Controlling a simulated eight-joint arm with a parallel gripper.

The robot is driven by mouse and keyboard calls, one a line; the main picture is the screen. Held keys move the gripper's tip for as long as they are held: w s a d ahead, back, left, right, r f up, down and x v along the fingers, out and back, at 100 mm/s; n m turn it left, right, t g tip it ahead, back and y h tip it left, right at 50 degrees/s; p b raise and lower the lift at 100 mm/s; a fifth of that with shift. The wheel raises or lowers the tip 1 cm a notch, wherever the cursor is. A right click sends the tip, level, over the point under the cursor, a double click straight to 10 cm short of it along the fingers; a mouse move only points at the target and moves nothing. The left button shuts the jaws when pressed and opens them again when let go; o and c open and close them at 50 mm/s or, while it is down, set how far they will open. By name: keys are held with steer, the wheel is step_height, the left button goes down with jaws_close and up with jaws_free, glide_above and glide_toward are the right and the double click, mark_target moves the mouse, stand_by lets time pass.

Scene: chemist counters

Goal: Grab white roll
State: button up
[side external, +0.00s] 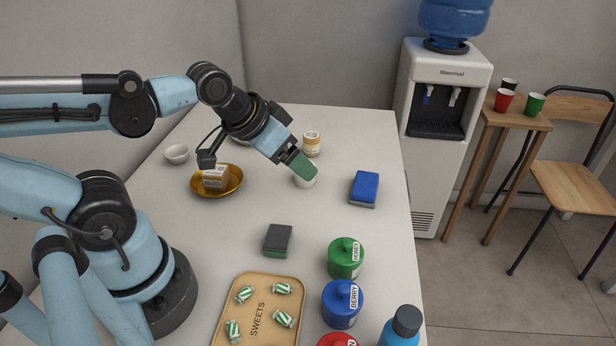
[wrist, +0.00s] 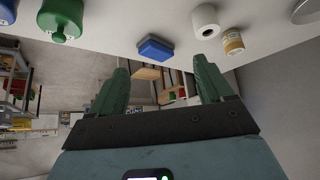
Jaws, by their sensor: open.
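The white roll (side external: 304,181) stands on the white counter, mostly covered by my gripper in the side view. In the wrist view the white roll (wrist: 206,21) is at the top, to the right of centre, beyond the fingertips, with its dark centre hole showing. My gripper (side external: 304,168) has green fingers and is angled down at the roll. In the wrist view my gripper (wrist: 160,78) is open, with nothing between its two spread fingers.
A pill bottle (side external: 312,144) stands just behind the roll. A blue sponge (side external: 364,189) lies to the right, a dark sponge (side external: 278,240) nearer the front. A golden bowl (side external: 233,184) holding a small box is at left. Colored jars (side external: 346,258) and a sweets tray (side external: 285,318) are in front.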

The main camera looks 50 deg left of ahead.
steer(key=w+a+f+n+h, duration=0.1)
steer(key=a+f+n+h, duration=0.1)
steer(key=a+n, duration=0.4)
steer(key=w+a+f+n+h, duration=0.1)
steer(key=a+n+h, duration=0.4)
steer(key=n, duration=0.5)
steer(key=w+a+f+n+h, duration=0.1)
steer(key=a+f+n+h, duration=0.2)
steer(key=a+n, duration=0.3)
steer(key=shift+w+a+f+n+h, duration=0.15)
steer(key=shift+a+f+n, duration=0.1)
steer(key=shift+n, duration=0.45)
steer(key=shift+w+a+f+n+h, duration=0.15)
steer(key=shift+f+n, duration=0.1)
steer(key=shift+n, duration=0.45)
steer(key=x, duration=0.6)
steer(key=shift+w+d+f, duration=0.15)
steer(key=shift+w+d, duration=0.05)
steer(key=shift+d, duration=0.1)
steer(key=shift+x, duration=2.55)
steer(key=shift+w+a, duration=0.15)
steer(key=shift+w, duration=0.05)
